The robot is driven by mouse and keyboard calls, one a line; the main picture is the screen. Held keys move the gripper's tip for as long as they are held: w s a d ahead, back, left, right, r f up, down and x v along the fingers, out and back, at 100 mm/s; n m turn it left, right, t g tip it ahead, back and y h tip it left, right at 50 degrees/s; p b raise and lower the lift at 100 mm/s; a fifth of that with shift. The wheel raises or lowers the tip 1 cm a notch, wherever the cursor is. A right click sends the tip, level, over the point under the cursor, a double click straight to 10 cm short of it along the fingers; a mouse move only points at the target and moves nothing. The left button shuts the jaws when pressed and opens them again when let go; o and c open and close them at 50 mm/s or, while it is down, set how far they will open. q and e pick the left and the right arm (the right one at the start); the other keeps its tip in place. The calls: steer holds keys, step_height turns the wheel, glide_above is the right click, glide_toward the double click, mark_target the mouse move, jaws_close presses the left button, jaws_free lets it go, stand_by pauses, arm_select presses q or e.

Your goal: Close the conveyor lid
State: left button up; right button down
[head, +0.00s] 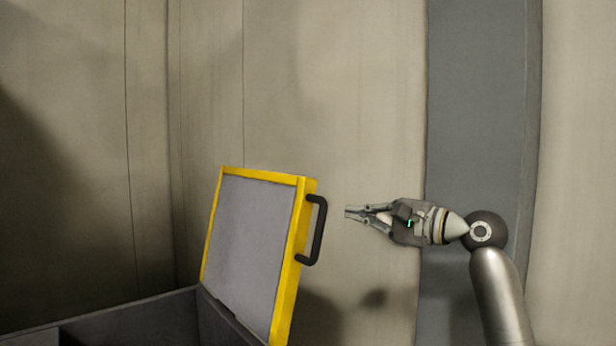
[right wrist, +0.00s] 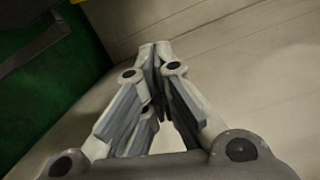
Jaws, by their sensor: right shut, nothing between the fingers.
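The conveyor lid (head: 250,236) stands raised in the head view, a grey panel in a yellow frame, tilted slightly back from upright. A black handle (head: 318,230) sits on its right edge. My right gripper (head: 348,212) is shut and empty, to the right of the handle and apart from it in the picture, pointing left. In the right wrist view its fingertips (right wrist: 155,48) meet; a green surface with a dark bar and a bit of yellow shows at the upper left. My left gripper is not in view.
The dark grey conveyor housing (head: 130,322) lies below the lid at the lower left. A beige wall (head: 330,90) with a grey vertical strip (head: 475,110) stands behind. The space around my right gripper looks free.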

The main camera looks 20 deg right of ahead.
steer(key=s+r+y, duration=0.1)
steer(key=s+r, duration=0.3)
steer(key=r, duration=0.1)
steer(key=w+a+r+p, duration=0.1)
steer(key=w+a+p, duration=0.4)
steer(key=a, duration=0.5)
steer(key=shift+w+a+r+n, duration=0.2)
steer(key=shift+w+r+n, duration=0.15)
steer(key=shift+w, duration=0.6)
steer(key=shift+w, duration=0.1)
steer(key=shift+r+p, duration=0.1)
steer(key=shift+p, duration=0.2)
